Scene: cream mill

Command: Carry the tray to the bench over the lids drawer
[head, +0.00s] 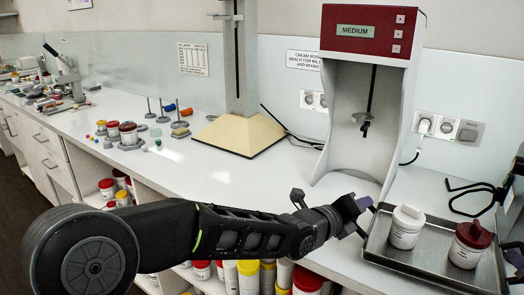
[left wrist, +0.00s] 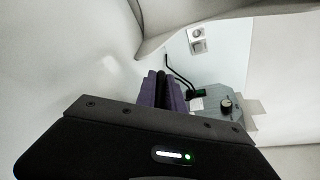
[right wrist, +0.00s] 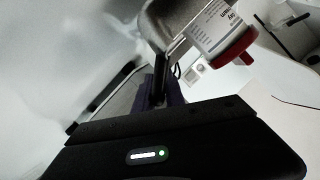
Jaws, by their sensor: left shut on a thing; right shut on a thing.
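The metal tray (head: 425,262) is at the lower right of the head view. It carries a white jar with a white lid (head: 406,226) and a jar with a dark red lid (head: 469,244), both upright. My left gripper (head: 364,206) is shut on the tray's left end; its purple fingers show in the left wrist view (left wrist: 165,92). My right gripper (right wrist: 165,90) is shut at the tray's other end, with the red-lidded jar (right wrist: 222,32) close by in the right wrist view. I cannot tell whether the tray touches the bench.
The red-topped mixer (head: 368,30) marked MEDIUM stands behind the tray. A stand with a cream base (head: 240,132) is left of it. The white bench (head: 200,180) is clear in front of these. Small weights and jars (head: 128,134) stand further left. Open shelves below hold jars.

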